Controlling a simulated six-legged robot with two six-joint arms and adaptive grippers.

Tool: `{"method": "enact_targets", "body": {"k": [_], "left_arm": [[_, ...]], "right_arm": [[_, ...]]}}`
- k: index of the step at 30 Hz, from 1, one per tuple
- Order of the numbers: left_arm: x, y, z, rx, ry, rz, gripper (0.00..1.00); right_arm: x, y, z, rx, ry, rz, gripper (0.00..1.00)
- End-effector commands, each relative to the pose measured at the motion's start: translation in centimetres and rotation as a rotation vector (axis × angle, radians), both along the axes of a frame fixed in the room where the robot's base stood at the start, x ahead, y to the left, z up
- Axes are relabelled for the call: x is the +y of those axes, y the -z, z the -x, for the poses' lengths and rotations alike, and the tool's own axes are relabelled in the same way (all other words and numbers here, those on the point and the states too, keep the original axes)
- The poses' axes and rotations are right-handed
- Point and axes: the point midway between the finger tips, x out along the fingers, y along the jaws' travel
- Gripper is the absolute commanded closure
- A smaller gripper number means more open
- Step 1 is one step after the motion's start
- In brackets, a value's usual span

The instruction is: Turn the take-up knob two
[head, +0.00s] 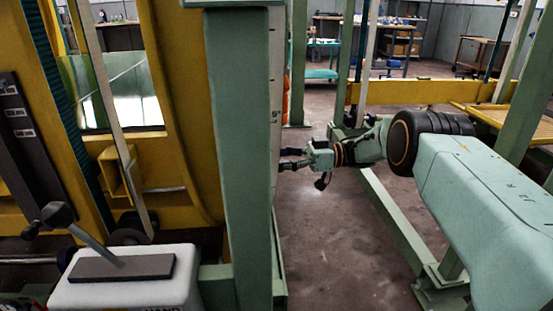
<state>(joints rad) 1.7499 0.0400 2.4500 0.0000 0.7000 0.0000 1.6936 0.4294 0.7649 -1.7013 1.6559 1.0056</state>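No take-up knob can be made out in the head view; it may be hidden behind the wide green post in the middle. My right gripper (284,158) reaches in from the right, its dark fingers pointing left at the right edge of the post. The two fingers stand apart, with nothing seen between them. Whether the tips touch anything is too small to tell. My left gripper is not in view.
The green post (238,150) blocks much of the middle, with a scale strip (276,100) along its side. A white box (128,285) with a black-knobbed lever (88,238) stands at lower left. A yellow frame (185,110) rises behind.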

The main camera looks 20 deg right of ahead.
Motion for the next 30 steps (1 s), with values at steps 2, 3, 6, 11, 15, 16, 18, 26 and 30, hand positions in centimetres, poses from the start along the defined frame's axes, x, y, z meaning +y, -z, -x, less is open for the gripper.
{"method": "enact_targets", "body": {"k": [2,3,6,11,15,16,18,26,30], "left_arm": [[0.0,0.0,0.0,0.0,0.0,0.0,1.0],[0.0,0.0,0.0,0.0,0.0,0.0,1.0],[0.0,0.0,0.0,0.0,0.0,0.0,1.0],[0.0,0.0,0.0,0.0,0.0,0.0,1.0],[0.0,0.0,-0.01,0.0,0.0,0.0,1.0],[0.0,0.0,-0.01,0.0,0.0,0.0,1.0],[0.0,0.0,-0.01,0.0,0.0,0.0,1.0],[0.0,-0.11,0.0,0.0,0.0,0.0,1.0],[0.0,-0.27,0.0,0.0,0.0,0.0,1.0]], "right_arm": [[0.0,0.02,0.01,0.0,0.0,0.0,0.52],[-0.01,0.02,0.01,0.0,0.0,0.0,0.55],[-0.02,0.02,0.02,0.0,0.0,0.0,0.64],[-0.03,0.01,0.03,0.0,0.0,0.0,0.77],[-0.03,0.0,0.03,0.0,0.0,0.0,0.89],[-0.03,0.0,0.03,0.0,0.0,-0.001,0.92],[-0.03,0.0,0.04,0.0,0.0,-0.001,0.93],[-0.03,-0.03,0.04,-0.045,0.0,0.012,0.93],[-0.01,-0.03,0.03,-0.118,0.0,0.033,0.93]]}}
